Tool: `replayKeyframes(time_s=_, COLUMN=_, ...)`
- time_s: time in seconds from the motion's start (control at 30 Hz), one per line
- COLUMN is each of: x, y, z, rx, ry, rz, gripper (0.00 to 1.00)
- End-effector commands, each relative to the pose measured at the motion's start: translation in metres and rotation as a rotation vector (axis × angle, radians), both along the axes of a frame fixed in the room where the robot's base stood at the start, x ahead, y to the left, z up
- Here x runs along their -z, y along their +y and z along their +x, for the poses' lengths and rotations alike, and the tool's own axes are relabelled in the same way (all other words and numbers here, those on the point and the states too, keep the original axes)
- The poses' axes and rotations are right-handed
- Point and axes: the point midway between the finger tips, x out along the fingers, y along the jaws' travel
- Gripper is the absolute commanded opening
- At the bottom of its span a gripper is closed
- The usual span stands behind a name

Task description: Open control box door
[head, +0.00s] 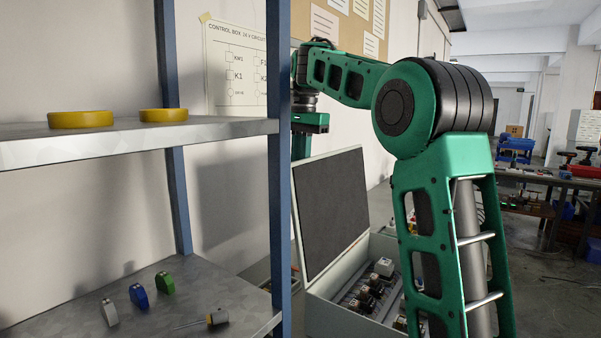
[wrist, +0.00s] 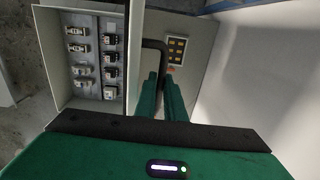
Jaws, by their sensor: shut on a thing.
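The control box (head: 345,321) is a pale grey case with its door (head: 332,205) standing open, swung well up from the case. The door's dark inner face shows in the head view. In the wrist view, the open case (wrist: 65,100) is at left, with the door (wrist: 135,55) seen nearly edge-on beside it. A black bar handle (wrist: 152,43) sits on the door's outer side. My gripper (wrist: 161,80) has its green fingers shut on this handle. In the head view the fingers are hidden behind the door and a shelf post.
A shelf unit with blue posts (head: 279,180) stands at left, close to the door. It holds yellow rings (head: 80,119) and small coloured parts (head: 138,296). Relays and breakers (head: 372,285) fill the case. A small panel with yellow labels (wrist: 176,50) is right of the handle.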

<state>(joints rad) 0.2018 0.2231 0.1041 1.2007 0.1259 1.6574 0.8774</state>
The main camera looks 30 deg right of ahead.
Motion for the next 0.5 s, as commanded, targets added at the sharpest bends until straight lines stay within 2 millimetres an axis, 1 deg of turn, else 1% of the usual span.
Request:
replayKeyframes(time_s=0.03, x=-0.0071, y=0.0032, z=0.0005, rx=-0.008, ry=-0.017, rz=-0.002, gripper=0.0)
replayKeyframes(time_s=0.27, x=-0.0074, y=0.0036, z=0.0002, rx=-0.01, ry=-0.018, rz=-0.002, gripper=0.0)
replayKeyframes(time_s=0.3, x=-0.0074, y=0.0036, z=0.0001, rx=-0.01, ry=-0.018, rz=-0.002, gripper=0.16)
replayKeyframes(time_s=0.33, x=-0.0072, y=0.0036, z=0.0, rx=-0.01, ry=-0.016, rz=-0.001, gripper=0.24)
replayKeyframes(time_s=0.37, x=-0.0068, y=0.0033, z=-0.0001, rx=-0.009, ry=-0.015, rz=-0.002, gripper=0.28)
replayKeyframes(time_s=0.5, x=-0.0044, y=0.0015, z=0.0001, rx=-0.006, ry=-0.01, rz=-0.001, gripper=0.28)
